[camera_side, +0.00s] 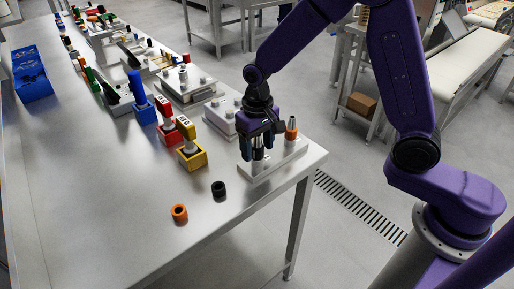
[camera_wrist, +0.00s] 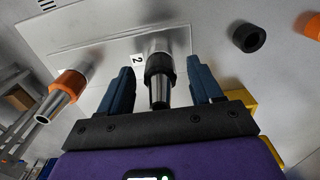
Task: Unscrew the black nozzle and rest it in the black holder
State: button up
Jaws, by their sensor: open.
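The black nozzle (camera_wrist: 159,66), a black collar with a metal tip, stands upright on a metal post on a white base plate (camera_side: 262,172). In the side view the nozzle (camera_side: 257,154) is partly hidden by my gripper. My gripper (camera_side: 259,150) is open above the plate, pointing down. In the wrist view its two blue fingers stand on either side of the nozzle, with a visible gap on each side. A short hollow black cylinder (camera_side: 218,188), seemingly the black holder, sits empty on the table and also shows in the wrist view (camera_wrist: 248,37).
An orange nozzle (camera_side: 291,129) stands on the same plate, close to my gripper. An empty orange hollow cylinder (camera_side: 179,213) lies near the black one. Yellow (camera_side: 192,158), red (camera_side: 169,136) and blue blocks hold tools to the left. The table's front left is clear.

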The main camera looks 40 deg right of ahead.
grip_shut()
jog(key=n, duration=0.9)
jog(key=shift+n, duration=0.4)
jog(key=shift+r+n, duration=0.1)
jog(key=shift+n, duration=0.8)
jog(key=n, duration=1.1)
